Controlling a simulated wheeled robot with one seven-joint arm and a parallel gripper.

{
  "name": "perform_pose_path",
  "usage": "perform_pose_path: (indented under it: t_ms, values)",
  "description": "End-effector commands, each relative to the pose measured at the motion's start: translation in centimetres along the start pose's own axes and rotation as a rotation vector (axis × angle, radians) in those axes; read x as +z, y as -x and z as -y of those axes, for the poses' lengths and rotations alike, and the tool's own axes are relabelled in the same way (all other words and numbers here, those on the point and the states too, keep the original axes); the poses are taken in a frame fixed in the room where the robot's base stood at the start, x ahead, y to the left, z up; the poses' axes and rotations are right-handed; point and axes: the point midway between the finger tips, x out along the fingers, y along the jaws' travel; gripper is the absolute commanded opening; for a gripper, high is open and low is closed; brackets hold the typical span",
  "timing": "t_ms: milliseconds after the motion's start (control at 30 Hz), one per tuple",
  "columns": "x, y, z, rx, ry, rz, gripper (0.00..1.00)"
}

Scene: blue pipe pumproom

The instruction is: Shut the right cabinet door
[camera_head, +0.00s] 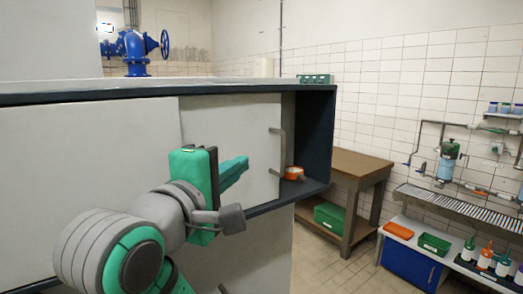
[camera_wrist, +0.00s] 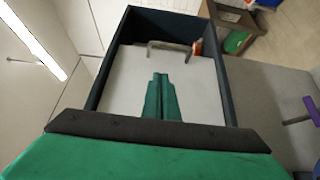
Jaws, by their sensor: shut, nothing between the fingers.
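The cabinet (camera_head: 318,140) has a dark frame and pale door panels. The right cabinet door (camera_head: 228,115) is a pale panel with a grey bar handle (camera_head: 284,150) near its right edge. To the right of that edge the cabinet is open, and its dark inner side shows. My gripper (camera_head: 240,168) is shut and empty, in front of the door and left of the handle. In the wrist view, my shut fingers (camera_wrist: 161,80) point across the door (camera_wrist: 120,85) towards the handle (camera_wrist: 169,47). I cannot tell whether they touch the door.
Another pale panel (camera_head: 90,145) lies to the left. A wooden table (camera_head: 358,165) with a green crate (camera_head: 329,214) stands to the right. Floor shows between cabinet and bench.

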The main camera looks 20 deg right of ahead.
Motion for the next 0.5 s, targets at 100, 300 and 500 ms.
perform_pose_path:
  t_ms: [100,300,500]
  values:
    - [-0.2,-0.8,0.0,-0.001,0.001,-0.003,0.00]
    - [-0.5,-3.8,0.1,-0.003,0.002,-0.006,0.00]
    - [-0.4,-7.7,0.1,-0.003,0.001,-0.006,0.00]
